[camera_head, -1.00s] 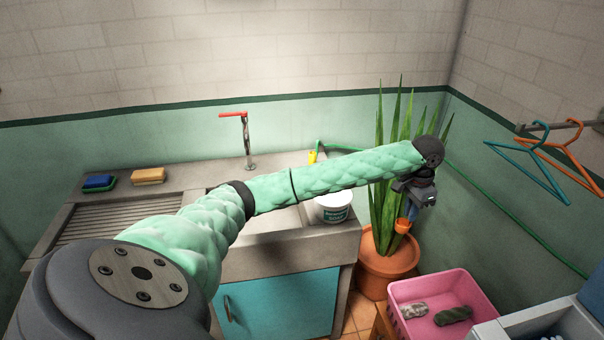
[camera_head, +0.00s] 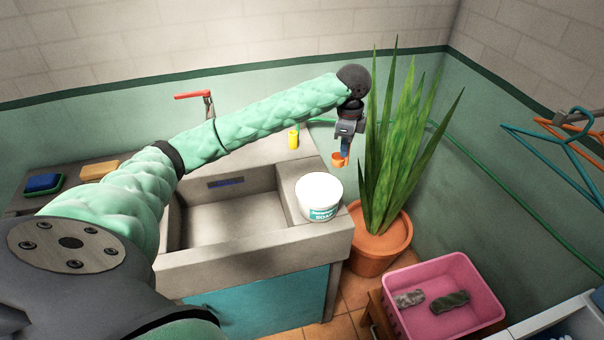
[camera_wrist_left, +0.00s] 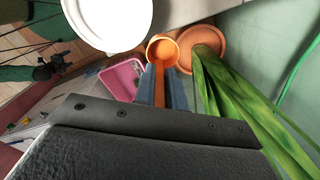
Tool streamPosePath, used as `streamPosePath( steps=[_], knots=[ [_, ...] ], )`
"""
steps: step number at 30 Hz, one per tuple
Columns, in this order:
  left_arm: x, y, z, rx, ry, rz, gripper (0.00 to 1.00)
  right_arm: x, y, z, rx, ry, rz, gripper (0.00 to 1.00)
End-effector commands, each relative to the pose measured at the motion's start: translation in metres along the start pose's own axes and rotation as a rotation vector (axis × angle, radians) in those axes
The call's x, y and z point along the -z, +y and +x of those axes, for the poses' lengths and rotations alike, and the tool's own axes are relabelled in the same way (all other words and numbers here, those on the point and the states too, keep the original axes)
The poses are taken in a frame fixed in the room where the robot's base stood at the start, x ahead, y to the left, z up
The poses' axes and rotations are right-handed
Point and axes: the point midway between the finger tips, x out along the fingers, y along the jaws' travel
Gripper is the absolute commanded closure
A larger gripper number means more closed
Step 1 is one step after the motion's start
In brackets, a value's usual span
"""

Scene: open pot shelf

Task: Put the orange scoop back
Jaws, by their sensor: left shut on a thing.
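The orange scoop (camera_head: 340,160) hangs from my left gripper (camera_head: 344,146), high beside the plant's leaves and to the upper right of the white tub. In the left wrist view my left gripper (camera_wrist_left: 162,86) has its blue fingers shut on the handle of the orange scoop (camera_wrist_left: 163,50), with the cup beyond the fingertips. A white tub (camera_head: 319,197) with a green label stands on the right end of the sink counter (camera_head: 285,237). The white tub (camera_wrist_left: 112,18) also shows at the top of the left wrist view. My right gripper is not in view.
A potted plant (camera_head: 400,165) with long leaves stands right of the sink in a terracotta pot (camera_head: 380,248). A pink basket (camera_head: 480,318) holds two rolled items. A yellow bottle (camera_head: 294,140) stands behind the tub. Hangers (camera_head: 550,150) hang at the right wall.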

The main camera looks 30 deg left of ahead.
Motion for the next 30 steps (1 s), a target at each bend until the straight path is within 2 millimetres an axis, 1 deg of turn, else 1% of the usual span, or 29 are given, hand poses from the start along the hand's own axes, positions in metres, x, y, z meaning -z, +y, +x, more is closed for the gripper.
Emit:
streamPosePath(
  steps=[6, 8, 11, 14, 20, 27, 30],
  knots=[
    [-0.002, 0.002, 0.0, 0.0, 0.0, 0.138, 1.0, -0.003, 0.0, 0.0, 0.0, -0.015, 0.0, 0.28],
    [-0.002, 0.001, 0.0, 0.0, 0.0, 0.161, 1.0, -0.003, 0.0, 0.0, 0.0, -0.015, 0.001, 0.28],
    [-0.008, 0.0, 0.003, -0.002, -0.001, 0.179, 1.0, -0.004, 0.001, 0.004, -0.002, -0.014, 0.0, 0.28],
    [-0.023, -0.003, 0.009, -0.002, -0.002, 0.18, 1.0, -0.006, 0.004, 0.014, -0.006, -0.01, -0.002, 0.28],
    [-0.059, -0.011, 0.031, -0.004, -0.002, 0.179, 1.0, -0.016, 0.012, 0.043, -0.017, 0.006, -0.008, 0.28],
    [-0.101, -0.021, 0.057, -0.002, -0.003, 0.18, 1.0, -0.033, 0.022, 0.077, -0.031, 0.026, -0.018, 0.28],
    [-0.112, -0.024, 0.066, -0.002, -0.001, 0.181, 1.0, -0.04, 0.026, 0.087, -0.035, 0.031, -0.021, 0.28]
  ],
)
